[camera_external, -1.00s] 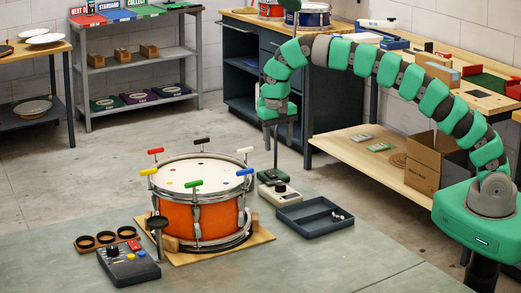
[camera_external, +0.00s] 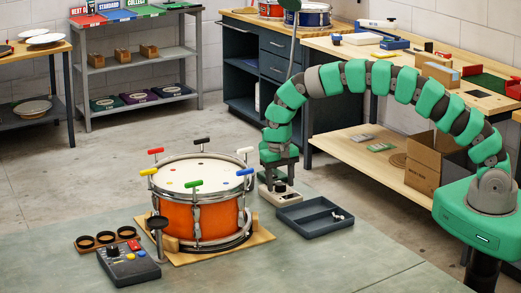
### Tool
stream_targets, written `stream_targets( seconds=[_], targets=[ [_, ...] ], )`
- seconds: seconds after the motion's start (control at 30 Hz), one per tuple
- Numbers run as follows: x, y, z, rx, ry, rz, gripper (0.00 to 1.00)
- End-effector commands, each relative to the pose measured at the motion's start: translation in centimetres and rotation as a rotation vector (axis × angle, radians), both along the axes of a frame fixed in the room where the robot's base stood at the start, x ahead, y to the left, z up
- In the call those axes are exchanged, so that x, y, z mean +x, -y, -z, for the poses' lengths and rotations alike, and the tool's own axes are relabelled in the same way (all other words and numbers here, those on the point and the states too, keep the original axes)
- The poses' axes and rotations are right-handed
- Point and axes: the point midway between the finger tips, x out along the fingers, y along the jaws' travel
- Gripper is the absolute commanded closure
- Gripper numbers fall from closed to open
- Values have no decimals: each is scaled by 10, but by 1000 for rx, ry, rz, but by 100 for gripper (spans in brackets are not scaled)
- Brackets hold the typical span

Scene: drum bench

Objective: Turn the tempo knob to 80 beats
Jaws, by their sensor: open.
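A small cream box (camera_external: 285,199) with a dark knob (camera_external: 281,187) on top stands on the floor mat, right of the orange drum. My gripper (camera_external: 280,182) points down right over this box, its fingertips at about the height of the knob. It is open; I cannot tell whether the fingers touch the knob. A grey control box (camera_external: 133,268) with a black knob (camera_external: 113,252) and red, yellow and blue buttons lies at the front left, away from my gripper. No tempo marks are readable on either box, so I cannot tell which knob sets the tempo.
The orange snare drum (camera_external: 203,218) stands on a wooden board (camera_external: 262,236), with coloured T-handled keys around its rim. A dark tray (camera_external: 318,224) with small bright parts lies just right of the cream box. The mat (camera_external: 330,265) in front is clear.

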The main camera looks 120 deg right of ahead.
Motion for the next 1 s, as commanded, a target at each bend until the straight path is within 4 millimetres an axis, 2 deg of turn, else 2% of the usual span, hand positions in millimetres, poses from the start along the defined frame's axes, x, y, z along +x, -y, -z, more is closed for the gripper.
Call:
stream_targets(
  seconds=[0.3, 0.33, 0.4, 0.5, 0.77, 1.0],
  targets=[
    [0, 0, 3, 0, 1, 0, 47],
    [0, 0, 3, 0, 1, 0, 49],
    [0, 0, 3, -1, 1, -1, 69],
    [0, 0, 3, -1, 1, -1, 91],
    [1, 0, 3, 0, 1, -16, 91],
    [1, -1, 4, -1, 1, -114, 91]
  ],
)
